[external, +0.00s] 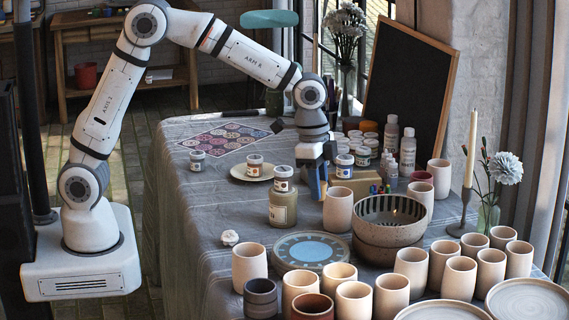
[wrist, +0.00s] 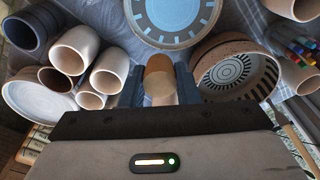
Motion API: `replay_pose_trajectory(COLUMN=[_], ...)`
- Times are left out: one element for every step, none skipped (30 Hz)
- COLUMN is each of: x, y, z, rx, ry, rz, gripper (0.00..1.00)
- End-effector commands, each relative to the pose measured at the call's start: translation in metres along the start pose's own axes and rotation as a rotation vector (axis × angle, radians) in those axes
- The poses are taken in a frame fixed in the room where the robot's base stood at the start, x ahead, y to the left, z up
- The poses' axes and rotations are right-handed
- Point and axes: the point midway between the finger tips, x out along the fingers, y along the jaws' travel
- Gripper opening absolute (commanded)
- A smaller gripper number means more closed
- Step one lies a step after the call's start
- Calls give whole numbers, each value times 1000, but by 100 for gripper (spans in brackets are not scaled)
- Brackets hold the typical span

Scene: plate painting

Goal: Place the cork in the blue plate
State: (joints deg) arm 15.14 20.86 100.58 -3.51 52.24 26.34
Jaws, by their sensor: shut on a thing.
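The cork (wrist: 158,78) is brown on top and tan below, and it sits between my fingers in the wrist view. My gripper (external: 318,188) points down above the table, with blue fingers, shut on the cork. The cork cannot be made out in the external view. The blue plate (external: 311,250), pale blue in the middle with a dark patterned rim, lies flat nearer the camera than my gripper. It also shows at the top of the wrist view (wrist: 175,18), apart from the cork. No cork shows on its visible surface.
A striped bowl (external: 392,214) stands right of the plate, and several plain cups (external: 354,298) crowd the front. A glass jar (external: 283,210) stands just left of my gripper. Paint pots and bottles (external: 408,150) stand behind. The table's left side is mostly clear.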

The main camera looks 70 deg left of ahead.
Motion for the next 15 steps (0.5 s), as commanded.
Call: replay_pose_trajectory(x=[0,8,15,20,23,28,34,38,43,46,49,54,59,65,73], y=[9,7,6,6,6,6,5,5,5,5,5,5,5,5,5], z=[-3,-1,0,1,1,2,2,3,4,4,4,5,6,6,8], rx=[21,17,15,14,14,14,13,13,13,13,13,13,13,13,13], ry=[0,-3,-5,-4,-4,-3,-3,-4,-3,-2,-3,-3,-3,-5,-4], rz=[2,4,4,3,3,3,3,3,3,2,3,3,3,3,3], gripper=[8,8,8,8,8,8,8,8,8,8,8,8,8,8,8])
